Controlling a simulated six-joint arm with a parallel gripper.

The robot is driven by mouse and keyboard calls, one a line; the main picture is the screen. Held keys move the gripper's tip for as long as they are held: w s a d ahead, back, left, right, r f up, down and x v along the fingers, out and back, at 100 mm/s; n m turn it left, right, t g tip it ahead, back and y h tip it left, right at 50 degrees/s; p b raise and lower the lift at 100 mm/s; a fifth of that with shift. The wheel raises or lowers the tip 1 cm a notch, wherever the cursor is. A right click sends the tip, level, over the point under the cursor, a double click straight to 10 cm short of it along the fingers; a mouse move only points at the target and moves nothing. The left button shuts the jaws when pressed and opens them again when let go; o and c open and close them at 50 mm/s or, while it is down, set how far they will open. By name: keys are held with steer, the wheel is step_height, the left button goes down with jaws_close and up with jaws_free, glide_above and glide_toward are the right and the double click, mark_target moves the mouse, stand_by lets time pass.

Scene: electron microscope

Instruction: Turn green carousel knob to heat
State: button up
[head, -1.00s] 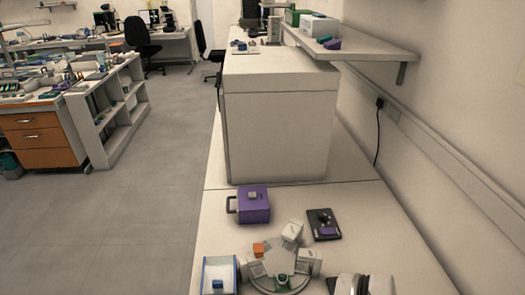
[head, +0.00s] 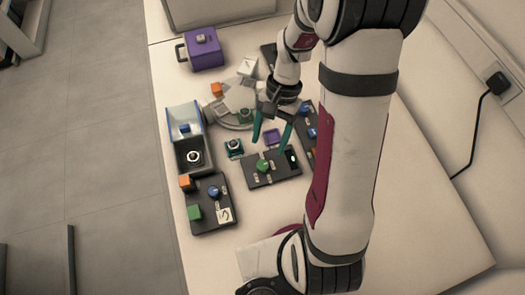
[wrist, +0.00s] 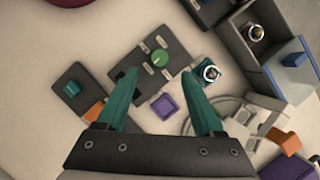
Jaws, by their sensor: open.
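The green knob (head: 263,165) sits on a black panel (head: 285,176) near the middle of the bench. In the wrist view the round green knob (wrist: 160,58) has a pale pointer line across it, and small pale labels lie around it on the dark panel (wrist: 178,76). The label text is too small to read. My gripper (head: 271,142) points down above the bench, open, with green fingers. In the wrist view my gripper (wrist: 159,76) has its fingertips spread either side of the knob's line, apart from it. Nothing is between the fingers.
A black panel with a blue knob (head: 213,192), an orange cube (head: 185,182) and a green cube (head: 195,212) lies left. A small purple tray (wrist: 164,106) and a teal-based piece (head: 233,147) lie close by. A purple case (head: 203,48) stands behind.

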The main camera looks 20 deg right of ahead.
mark_target(262, 165)
steer(key=x, duration=0.7)
steer(key=shift+s+a+f, duration=0.1)
steer(key=shift+f, duration=0.15)
jaws_close()
